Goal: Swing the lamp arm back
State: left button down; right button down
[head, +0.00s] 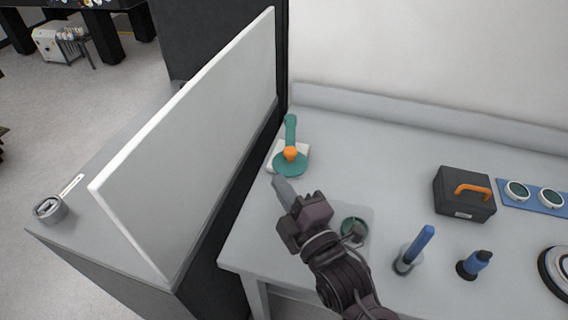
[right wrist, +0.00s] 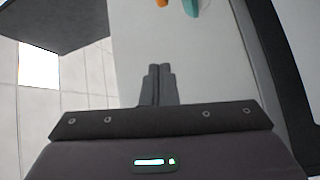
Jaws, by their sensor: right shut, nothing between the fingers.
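The lamp has a teal arm (head: 290,130) that points toward the back wall. An orange knob (head: 291,153) and a teal round part (head: 288,168) sit at its near end, over a white base (head: 303,151) on the bench's left part. In the right wrist view the shut fingers (right wrist: 157,84) show, with bits of orange (right wrist: 162,3) and teal (right wrist: 190,7) at the top edge. My left gripper is out of view.
A pale partition (head: 190,150) stands left of the bench. A green round piece (head: 354,226) on a grey plate is partly hidden by my right arm.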

aim_at(283, 169)
jog(key=shift+n+h, duration=0.4)
jog(key=w+p, duration=0.1)
jog(key=w, duration=0.2)
jog(key=w+p, duration=0.1)
jog(key=w, duration=0.1)
jog(key=w+f+p, duration=0.1)
jog(key=w+p, duration=0.1)
jog(key=w, duration=0.1)
jog(key=shift+w+a, duration=0.15)
jog(key=shift+w, duration=0.15)
jog(key=shift+d, duration=0.2)
jog(key=shift+f, duration=0.15)
